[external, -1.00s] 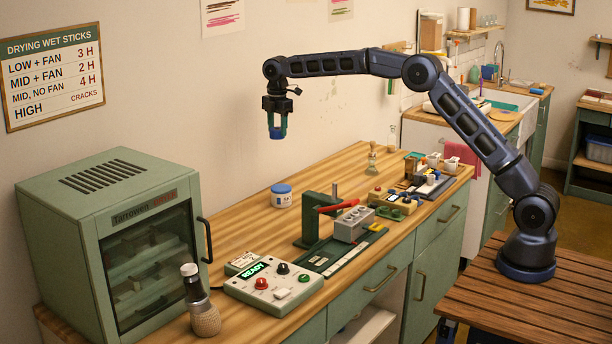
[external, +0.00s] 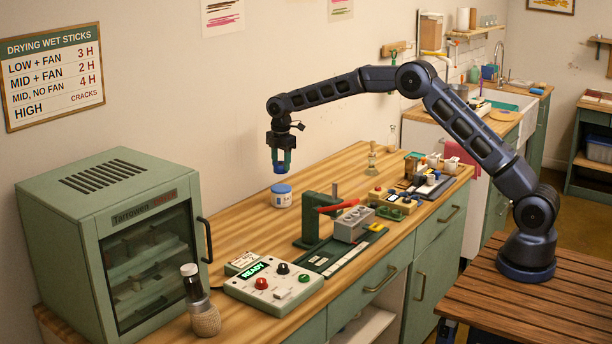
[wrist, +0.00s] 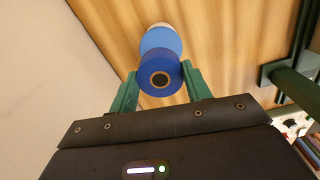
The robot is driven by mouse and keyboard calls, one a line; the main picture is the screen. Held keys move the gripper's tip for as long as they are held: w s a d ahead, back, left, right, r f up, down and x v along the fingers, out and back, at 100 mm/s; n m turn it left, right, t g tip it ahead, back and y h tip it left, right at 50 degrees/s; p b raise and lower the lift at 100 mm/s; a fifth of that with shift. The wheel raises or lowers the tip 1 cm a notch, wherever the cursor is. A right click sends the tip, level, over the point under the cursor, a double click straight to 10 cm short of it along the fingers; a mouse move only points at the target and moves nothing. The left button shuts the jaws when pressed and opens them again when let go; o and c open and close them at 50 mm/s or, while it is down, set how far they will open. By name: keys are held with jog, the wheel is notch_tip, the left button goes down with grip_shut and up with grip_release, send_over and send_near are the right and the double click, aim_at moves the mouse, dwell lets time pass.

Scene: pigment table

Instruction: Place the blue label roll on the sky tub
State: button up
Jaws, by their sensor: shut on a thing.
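My gripper (external: 281,163) points straight down above the wooden counter. It is shut on the blue label roll (external: 280,169), which also shows between the green fingers in the wrist view (wrist: 159,80) with its dark core facing the camera. The sky tub (external: 282,199) is a small white tub with a light blue lid, standing upright on the counter just below the roll. In the wrist view the sky tub (wrist: 160,40) shows just beyond the roll, partly hidden by it. A small gap between roll and tub seems to show in the external view.
A green press with a red handle (external: 327,207) stands right of the tub. A control box reading READY (external: 270,283) and a green drying cabinet (external: 105,240) are nearer the front left. The wooden counter (external: 240,225) around the tub is clear.

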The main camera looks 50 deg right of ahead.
jog(key=shift+f, duration=2.9)
jog(key=shift+f, duration=0.2)
jog(key=o, duration=1)
jog(key=shift+r, duration=0.1)
